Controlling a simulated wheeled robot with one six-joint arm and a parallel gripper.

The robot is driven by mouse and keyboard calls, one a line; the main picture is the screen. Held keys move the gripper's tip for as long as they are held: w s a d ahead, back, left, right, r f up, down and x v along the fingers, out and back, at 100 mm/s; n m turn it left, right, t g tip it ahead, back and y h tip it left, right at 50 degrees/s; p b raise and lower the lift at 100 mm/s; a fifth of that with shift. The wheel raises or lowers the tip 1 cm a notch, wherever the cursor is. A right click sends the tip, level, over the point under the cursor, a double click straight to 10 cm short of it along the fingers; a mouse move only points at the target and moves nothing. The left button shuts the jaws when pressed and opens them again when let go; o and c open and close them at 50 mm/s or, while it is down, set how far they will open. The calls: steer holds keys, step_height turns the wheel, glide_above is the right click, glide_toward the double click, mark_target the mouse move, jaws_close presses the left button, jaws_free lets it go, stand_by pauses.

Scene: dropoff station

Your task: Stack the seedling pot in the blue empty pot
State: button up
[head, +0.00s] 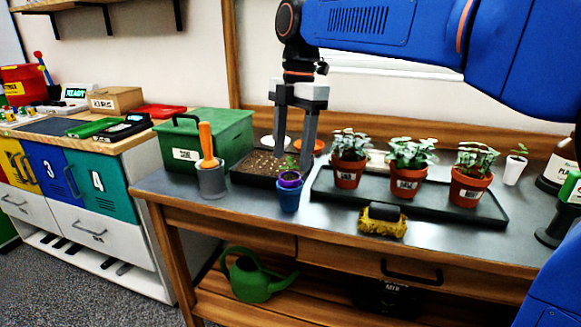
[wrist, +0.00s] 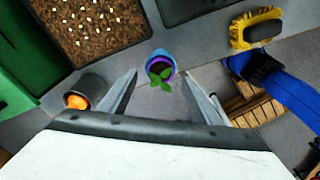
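A small purple pot with a green seedling (head: 290,178) sits inside the blue pot (head: 289,199) on the grey bench top, its purple rim showing above the blue one. In the wrist view the purple pot (wrist: 154,64) is nested in the blue pot (wrist: 160,55), with leaves over its near side. My gripper (head: 294,160) is above and around the seedling, pointing down. Its two fingers (wrist: 159,76) are spread apart, with clear gaps on both sides of the pots, and hold nothing. The lower part of the purple pot is hidden by the blue pot.
A soil tray (head: 240,180) and a grey cup with an orange-handled tool (head: 211,182) stand left. A black tray (head: 440,212) with potted plants stands right. A yellow brush (head: 382,222) lies near the front edge. A green box (head: 190,160) stands behind the cup.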

mark_target(296, 173)
step_height(296, 173, up, 8)
steer(key=shift+w+d, duration=0.35)
steer(key=shift+d, duration=0.05)
